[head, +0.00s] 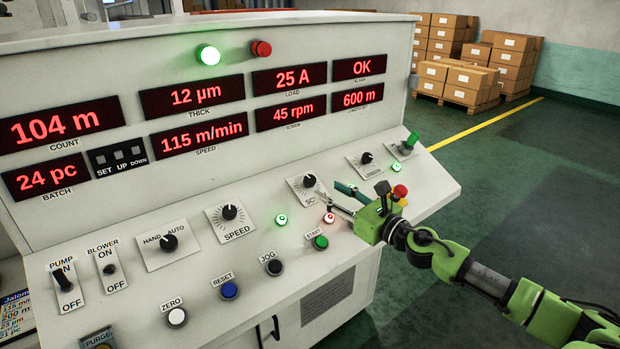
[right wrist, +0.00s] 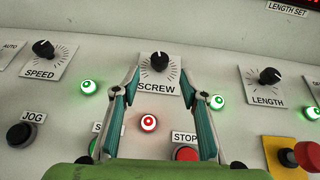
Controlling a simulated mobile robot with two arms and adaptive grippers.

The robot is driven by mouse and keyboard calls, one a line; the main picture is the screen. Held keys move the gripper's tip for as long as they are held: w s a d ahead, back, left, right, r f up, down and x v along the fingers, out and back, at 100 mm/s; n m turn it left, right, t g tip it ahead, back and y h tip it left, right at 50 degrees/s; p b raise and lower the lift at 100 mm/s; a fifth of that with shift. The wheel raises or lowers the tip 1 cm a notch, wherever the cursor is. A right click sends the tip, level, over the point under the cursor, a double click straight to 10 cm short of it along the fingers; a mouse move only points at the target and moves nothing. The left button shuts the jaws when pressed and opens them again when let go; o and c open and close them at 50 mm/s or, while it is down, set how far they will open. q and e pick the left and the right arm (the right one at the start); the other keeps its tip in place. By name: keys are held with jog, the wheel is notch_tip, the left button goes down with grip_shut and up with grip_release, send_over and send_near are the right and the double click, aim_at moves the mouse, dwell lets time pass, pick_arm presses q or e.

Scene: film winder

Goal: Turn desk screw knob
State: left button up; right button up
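The SCREW knob (head: 309,181) is a small black knob on a white dial plate on the sloping desk panel. It also shows in the right wrist view (right wrist: 159,60), its white mark pointing up. My right gripper (head: 329,191) reaches in from the right, just to the right of the knob and partly over its label. In the right wrist view my right gripper (right wrist: 161,75) is open, one finger to each side of the dial, with nothing between the tips touching the knob that I can see. My left gripper is not in view.
The SPEED knob (head: 229,212) is left of the SCREW dial and the LENGTH knob (head: 367,158) is right. A green START button (head: 320,242) is nearby.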

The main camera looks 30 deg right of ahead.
aim_at(312, 180)
jog(key=w, duration=0.2)
jog(key=w+p, duration=0.1)
jog(key=w, duration=0.2)
jog(key=w+a+p, duration=0.1)
jog(key=w, duration=0.1)
jog(key=shift+w+r, duration=0.1)
jog(key=shift+w, duration=0.15)
jog(key=shift+w+a+p, duration=0.15)
jog(key=shift+w+p, duration=0.2)
jog(key=shift+w, duration=0.3)
jog(key=c, duration=1.1)
